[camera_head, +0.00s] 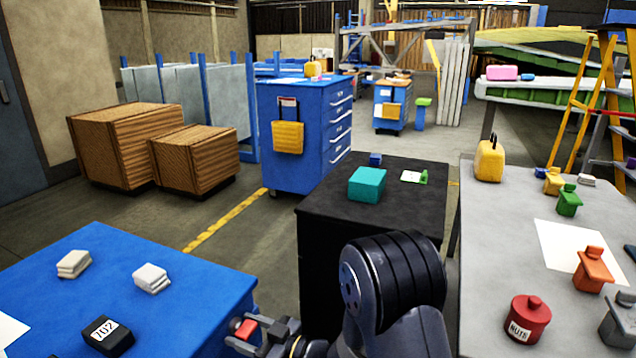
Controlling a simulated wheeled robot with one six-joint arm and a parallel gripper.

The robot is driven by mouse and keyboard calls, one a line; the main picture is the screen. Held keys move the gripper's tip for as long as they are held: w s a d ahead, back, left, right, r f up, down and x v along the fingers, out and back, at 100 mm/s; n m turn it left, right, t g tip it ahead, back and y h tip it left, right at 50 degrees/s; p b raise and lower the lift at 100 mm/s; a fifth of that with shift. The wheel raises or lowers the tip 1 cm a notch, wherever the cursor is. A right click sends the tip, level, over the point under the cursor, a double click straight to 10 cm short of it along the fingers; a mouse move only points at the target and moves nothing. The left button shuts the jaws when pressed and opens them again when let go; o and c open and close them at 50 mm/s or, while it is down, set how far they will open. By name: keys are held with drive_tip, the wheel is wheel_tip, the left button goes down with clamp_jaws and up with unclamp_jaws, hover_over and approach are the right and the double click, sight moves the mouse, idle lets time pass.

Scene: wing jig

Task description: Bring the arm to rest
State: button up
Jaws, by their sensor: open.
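My arm (395,290) reaches in from the bottom of the head view, dark and jointed, in front of the black cabinet. My gripper (243,334) is at its left end, low in the picture, by the right edge of the blue table (190,270). Its jaws are open. A small red piece (245,328) shows at the fingers; I cannot tell whether it is part of the gripper or a separate thing behind it.
The blue table bears two pale stacks (74,264) (151,278) and a black block marked 702 (107,336). The black cabinet (330,205) bears a teal box (367,184). The grey table (485,245) at right holds a red canister (527,319) and several other items.

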idle(0.4)
drive_tip(key=v, duration=1.1)
drive_tip(key=x, duration=1.1)
drive_tip(key=shift+a, duration=0.2)
drive_tip(key=shift+d+n, duration=0.25)
drive_tip(key=shift+n, duration=0.55)
drive_tip(key=n, duration=0.3)
drive_tip(key=shift+w, duration=0.1)
drive_tip(key=n+p, duration=0.1)
drive_tip(key=n, duration=0.2)
drive_tip(key=shift+r+n+p, duration=0.1)
drive_tip(key=shift+n+p, duration=0.25)
drive_tip(key=shift+n, duration=0.05)
drive_tip(key=s+d+m+t+h, duration=0.1)
drive_tip(key=s+d, duration=0.3)
drive_tip(key=d, duration=0.6)
drive_tip(key=shift+d+f+t+h+b, duration=0.2)
drive_tip(key=shift+f+t+h+b, duration=0.1)
drive_tip(key=shift+b, duration=0.15)
